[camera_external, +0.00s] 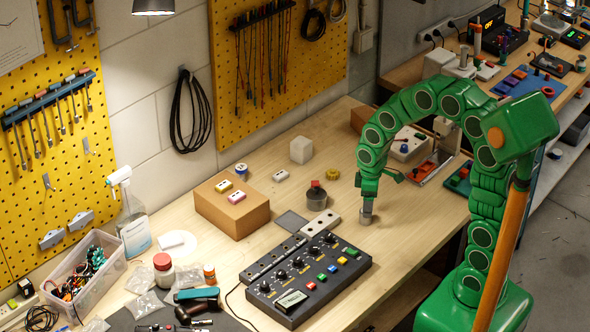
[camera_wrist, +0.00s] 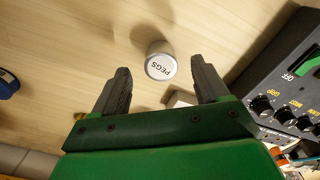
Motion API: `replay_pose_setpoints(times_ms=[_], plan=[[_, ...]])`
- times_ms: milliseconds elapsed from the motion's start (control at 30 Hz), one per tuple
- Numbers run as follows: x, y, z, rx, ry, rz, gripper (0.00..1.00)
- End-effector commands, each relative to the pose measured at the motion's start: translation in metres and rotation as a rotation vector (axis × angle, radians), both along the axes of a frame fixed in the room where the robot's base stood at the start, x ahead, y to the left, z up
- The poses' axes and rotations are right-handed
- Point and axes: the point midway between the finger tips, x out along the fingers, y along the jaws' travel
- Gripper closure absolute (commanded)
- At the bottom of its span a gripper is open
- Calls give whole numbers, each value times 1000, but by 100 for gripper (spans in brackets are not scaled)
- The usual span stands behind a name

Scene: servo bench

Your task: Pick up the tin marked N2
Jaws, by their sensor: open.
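A small grey tin (camera_external: 366,217) stands on the bench right under my gripper (camera_external: 367,198) in the external view. In the wrist view a tin with a white lid reading "PEGS" (camera_wrist: 160,66) lies between and just beyond the fingertips of my gripper (camera_wrist: 162,76); it seems to be the same tin. My gripper is open and points down, with nothing held. No marking N2 can be read in either view.
A black control box (camera_external: 308,278) with knobs and coloured buttons stands at the front left of my gripper; it also shows in the wrist view (camera_wrist: 285,85). A cardboard box (camera_external: 232,209) stands farther left. Bench right of the tin is clear.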

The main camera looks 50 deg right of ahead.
Motion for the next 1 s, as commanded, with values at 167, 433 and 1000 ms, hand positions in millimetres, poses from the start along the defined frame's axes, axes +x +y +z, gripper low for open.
replay_pose_setpoints(times_ms=[167, 433, 1000], plan=[[1, 1, -11, 0, 2, 0, 26], [4, 3, -42, -1, 1, -1, 26], [5, 3, -51, -1, -3, -1, 61]])
